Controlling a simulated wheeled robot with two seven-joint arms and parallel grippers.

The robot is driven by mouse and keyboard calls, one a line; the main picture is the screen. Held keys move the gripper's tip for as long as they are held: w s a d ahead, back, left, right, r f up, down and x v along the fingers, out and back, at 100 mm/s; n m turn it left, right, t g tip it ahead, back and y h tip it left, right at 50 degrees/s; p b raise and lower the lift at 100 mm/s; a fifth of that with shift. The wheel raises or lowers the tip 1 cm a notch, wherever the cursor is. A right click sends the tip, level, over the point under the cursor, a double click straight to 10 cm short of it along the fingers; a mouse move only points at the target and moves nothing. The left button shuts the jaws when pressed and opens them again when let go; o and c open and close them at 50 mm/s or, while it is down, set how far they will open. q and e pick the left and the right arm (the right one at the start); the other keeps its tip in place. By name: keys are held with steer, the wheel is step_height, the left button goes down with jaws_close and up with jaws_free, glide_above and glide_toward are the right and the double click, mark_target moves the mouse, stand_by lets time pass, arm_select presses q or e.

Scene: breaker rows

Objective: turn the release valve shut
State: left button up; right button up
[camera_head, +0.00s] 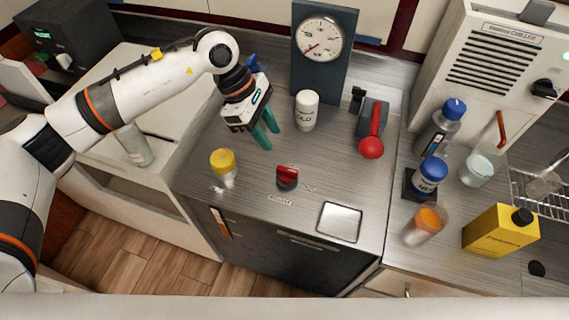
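A red knob (287,177) on a dark base stands on the metal counter, with a small label in front of it too small to read; it looks like the release valve. My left gripper (267,134) hangs above the counter, behind and slightly left of the knob, apart from it. Its two teal fingers are a little apart with nothing visible between them. A dial gauge (320,38) with a red needle is on a dark upright panel at the back. My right gripper is not in view.
A white jar (306,110) stands close right of my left gripper. A yellow-capped shaker (224,167) is left of the knob. A red ball-ended lever (371,146) and a square metal plate (340,222) are to the right. Bottles and a yellow can (500,231) stand further right.

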mark_target(287, 169)
arm_select(q)
steer(key=p+x, duration=0.1)
steer(key=x, duration=0.2)
steer(key=p+x, duration=0.1)
steer(key=x, duration=0.3)
steer(key=a+p+x, duration=0.1)
steer(key=x, duration=0.2)
steer(key=shift+w+d+f, duration=0.1)
steer(key=shift+f, duration=0.4)
steer(key=shift+d+f+y, duration=0.2)
steer(key=shift+f+y, duration=0.1)
steer(key=shift+f, duration=0.25)
jaws_close()
